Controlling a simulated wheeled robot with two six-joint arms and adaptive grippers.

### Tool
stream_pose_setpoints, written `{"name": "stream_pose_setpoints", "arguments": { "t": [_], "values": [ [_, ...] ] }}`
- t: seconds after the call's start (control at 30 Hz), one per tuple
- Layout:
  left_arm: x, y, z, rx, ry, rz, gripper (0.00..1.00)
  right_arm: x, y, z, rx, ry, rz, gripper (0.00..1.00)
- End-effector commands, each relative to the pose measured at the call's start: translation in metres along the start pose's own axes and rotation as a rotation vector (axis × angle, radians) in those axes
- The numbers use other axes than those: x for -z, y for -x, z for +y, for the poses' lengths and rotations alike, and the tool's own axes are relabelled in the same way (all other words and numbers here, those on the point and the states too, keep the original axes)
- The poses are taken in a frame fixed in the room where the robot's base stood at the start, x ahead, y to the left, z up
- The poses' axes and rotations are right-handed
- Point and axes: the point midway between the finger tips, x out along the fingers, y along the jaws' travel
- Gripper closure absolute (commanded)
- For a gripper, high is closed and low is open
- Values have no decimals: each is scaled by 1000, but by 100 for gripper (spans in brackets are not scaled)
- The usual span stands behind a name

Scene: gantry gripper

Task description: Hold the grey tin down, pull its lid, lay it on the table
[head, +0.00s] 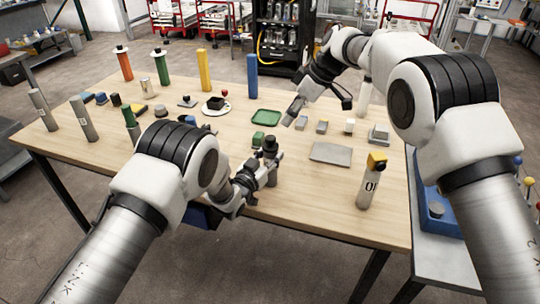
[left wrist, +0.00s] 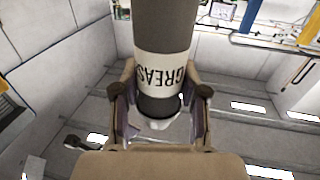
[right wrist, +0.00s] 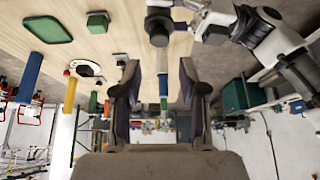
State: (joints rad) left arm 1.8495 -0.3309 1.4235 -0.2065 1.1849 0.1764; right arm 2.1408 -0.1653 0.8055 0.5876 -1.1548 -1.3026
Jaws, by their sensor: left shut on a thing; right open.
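The grey tin (head: 271,175) stands at the front middle of the table (head: 300,205), with a dark knobbed lid (head: 270,143) on top. My left gripper (head: 262,172) is shut around the tin's body. In the left wrist view the tin (left wrist: 165,30) shows a white label reading GREASE between the fingers (left wrist: 160,75). My right gripper (head: 318,100) is open and empty, above the table behind and to the right of the tin. In the right wrist view the dark lid (right wrist: 159,32) shows beyond the open fingers (right wrist: 160,95).
A green tray (head: 266,117) and small green block (head: 258,140) lie behind the tin. A grey plate (head: 331,154) lies to its right, with a yellow-topped can (head: 369,186) further right. Small grey blocks (head: 321,127) and several tall cylinders stand behind.

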Motion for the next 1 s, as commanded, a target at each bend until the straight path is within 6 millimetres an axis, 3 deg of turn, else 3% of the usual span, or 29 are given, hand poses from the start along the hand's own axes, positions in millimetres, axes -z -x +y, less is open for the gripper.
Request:
{"name": "stream_pose_setpoints", "arguments": {
  "t": [0.17,0.27,0.43,0.5,0.6,0.67,0.77,0.9,1.0],
  "values": [
    [-1,0,0,0,0,-1,93,-13,-3,13,-58,-44,-30,38],
    [-1,0,0,0,0,-1,93,-42,-6,41,-197,-132,-87,38],
    [0,0,0,0,0,-1,93,-106,6,112,-598,-273,-125,38],
    [0,0,0,0,0,-1,93,-119,14,134,-743,-282,-72,38],
    [-1,0,0,0,0,-1,93,-123,18,149,-875,-252,68,38],
    [-1,0,0,0,0,-2,93,-119,14,148,-902,-222,176,38],
    [-1,0,0,0,0,-2,93,-110,-5,126,-863,-174,373,38],
    [-1,0,0,0,0,-2,93,-100,-39,63,-685,-153,651,38],
    [-1,0,0,0,0,-2,93,-96,-52,13,-535,-173,818,38]
  ]
}}
